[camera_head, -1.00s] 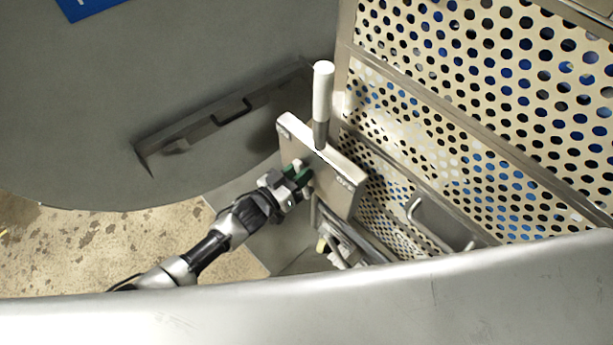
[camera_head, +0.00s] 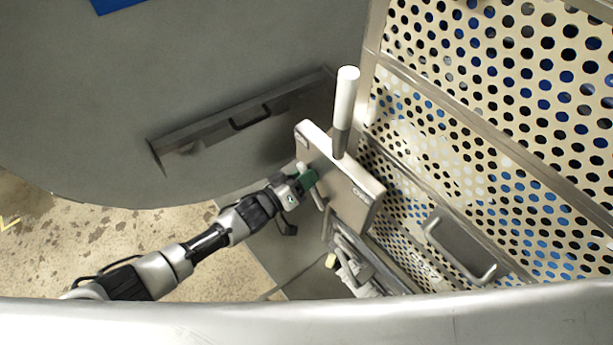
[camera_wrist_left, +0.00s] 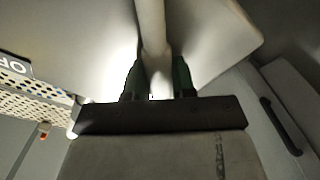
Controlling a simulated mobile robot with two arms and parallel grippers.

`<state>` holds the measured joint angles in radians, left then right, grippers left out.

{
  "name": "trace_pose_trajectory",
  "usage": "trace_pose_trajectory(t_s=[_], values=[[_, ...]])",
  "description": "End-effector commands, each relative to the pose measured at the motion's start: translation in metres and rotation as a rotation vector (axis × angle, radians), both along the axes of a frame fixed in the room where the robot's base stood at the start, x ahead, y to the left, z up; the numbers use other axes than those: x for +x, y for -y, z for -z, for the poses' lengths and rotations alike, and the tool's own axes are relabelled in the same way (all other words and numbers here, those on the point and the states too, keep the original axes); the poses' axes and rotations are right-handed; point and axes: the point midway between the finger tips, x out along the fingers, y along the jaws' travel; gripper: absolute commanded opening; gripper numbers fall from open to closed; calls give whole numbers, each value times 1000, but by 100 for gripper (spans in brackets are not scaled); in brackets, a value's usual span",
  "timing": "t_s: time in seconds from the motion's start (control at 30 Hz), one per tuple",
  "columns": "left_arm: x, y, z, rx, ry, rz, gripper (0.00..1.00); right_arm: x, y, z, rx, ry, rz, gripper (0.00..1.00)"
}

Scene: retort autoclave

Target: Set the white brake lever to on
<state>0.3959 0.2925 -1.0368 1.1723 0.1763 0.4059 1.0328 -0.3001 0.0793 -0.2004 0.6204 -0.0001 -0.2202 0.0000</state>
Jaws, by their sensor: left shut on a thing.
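A tall lever with a white grip (camera_head: 346,95) and a grey stem stands upright at the top edge of a pale plate (camera_head: 350,180). The plate has small labels near its two ends; one reads partly OF in the left wrist view (camera_wrist_left: 18,67). My left gripper (camera_head: 306,179) is at the plate's left face, below the tall lever's grip. In the left wrist view its green fingers (camera_wrist_left: 158,80) are shut on a pale rod (camera_wrist_left: 151,30). I cannot tell whether this rod joins the tall lever. My right gripper does not clearly show.
A perforated cream panel (camera_head: 480,110) with metal rails stands at the right, with a grey handle (camera_head: 462,250) low on it. A grey recess with a dark handle (camera_head: 250,117) is at the left. A curved metal edge (camera_head: 300,318) crosses the front.

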Motion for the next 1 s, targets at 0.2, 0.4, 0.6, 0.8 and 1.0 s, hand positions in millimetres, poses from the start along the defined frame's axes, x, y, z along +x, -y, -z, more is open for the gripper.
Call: trace_pose_trajectory(t_s=[0.2,0.4,0.6,0.8,1.0], values=[[-1,-1,2,-4,-14,-3,0,0,1,0,-2,0,0,51],[0,-1,2,-4,-12,-2,48,0,2,0,-2,0,0,51],[0,0,1,-3,-8,-2,51,0,2,0,-2,0,0,51],[-5,-6,1,-2,-7,-2,51,0,2,0,-2,0,0,51],[-27,-35,3,0,-9,-2,51,0,2,0,-2,0,0,51]])
